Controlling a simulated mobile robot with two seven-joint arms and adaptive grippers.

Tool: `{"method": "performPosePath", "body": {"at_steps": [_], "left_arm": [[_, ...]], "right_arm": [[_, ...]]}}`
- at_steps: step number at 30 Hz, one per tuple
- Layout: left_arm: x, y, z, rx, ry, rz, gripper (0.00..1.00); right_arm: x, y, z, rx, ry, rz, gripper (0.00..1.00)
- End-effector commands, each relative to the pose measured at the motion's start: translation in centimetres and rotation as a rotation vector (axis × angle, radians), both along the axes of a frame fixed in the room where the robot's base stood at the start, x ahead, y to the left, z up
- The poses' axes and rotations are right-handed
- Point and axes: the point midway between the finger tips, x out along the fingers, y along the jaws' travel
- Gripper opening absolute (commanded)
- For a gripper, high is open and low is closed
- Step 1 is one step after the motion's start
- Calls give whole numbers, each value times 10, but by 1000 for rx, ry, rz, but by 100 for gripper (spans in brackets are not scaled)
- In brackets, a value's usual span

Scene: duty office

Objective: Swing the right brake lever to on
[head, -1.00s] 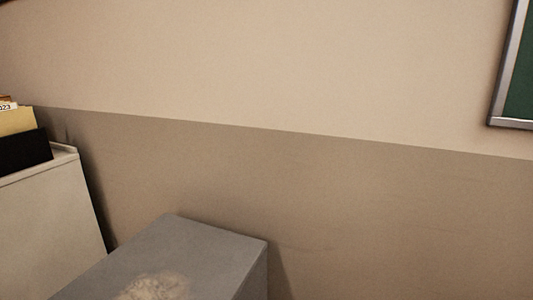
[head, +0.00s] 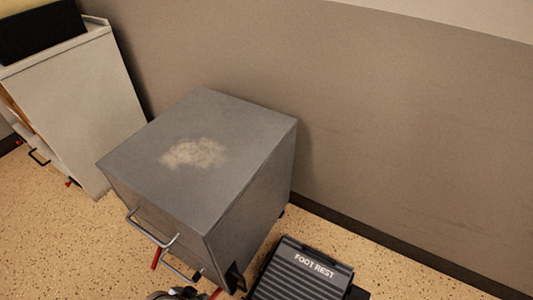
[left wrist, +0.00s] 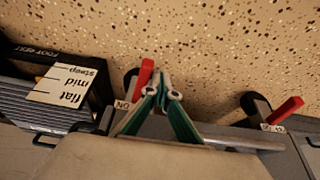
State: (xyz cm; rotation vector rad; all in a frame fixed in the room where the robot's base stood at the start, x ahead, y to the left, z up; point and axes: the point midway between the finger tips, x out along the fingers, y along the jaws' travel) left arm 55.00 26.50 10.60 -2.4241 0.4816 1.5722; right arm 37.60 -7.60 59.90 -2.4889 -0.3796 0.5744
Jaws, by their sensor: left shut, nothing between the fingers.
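The grey drawer cabinet (head: 200,150) stands on the floor in the head view, with two red brake levers low at its front. The left brake lever (head: 156,257) shows there; the right brake lever (head: 215,293) barely shows at the bottom edge. In the left wrist view, which is upside down, the right brake lever (left wrist: 145,78) is left of centre beside an "ON" label, and the left brake lever (left wrist: 287,110) is at the right. My left gripper (left wrist: 162,92) is shut and empty, its green fingertips right beside the right lever; I cannot tell whether they touch. My right gripper is out of view.
A black foot rest (head: 305,272) stands close to the cabinet's right side. A pale cabinet (head: 85,105) with a black box on top is at the left. The wall (head: 400,130) is behind. Speckled floor (head: 55,220) is clear between the cabinets.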

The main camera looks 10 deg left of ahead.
Motion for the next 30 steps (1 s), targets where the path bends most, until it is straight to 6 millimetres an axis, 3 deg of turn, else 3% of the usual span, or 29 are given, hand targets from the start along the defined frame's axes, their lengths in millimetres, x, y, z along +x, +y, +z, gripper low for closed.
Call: {"method": "performPosePath", "body": {"at_steps": [30], "left_arm": [[-13,-30,0,0,0,0,0]], "right_arm": [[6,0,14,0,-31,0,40]]}}
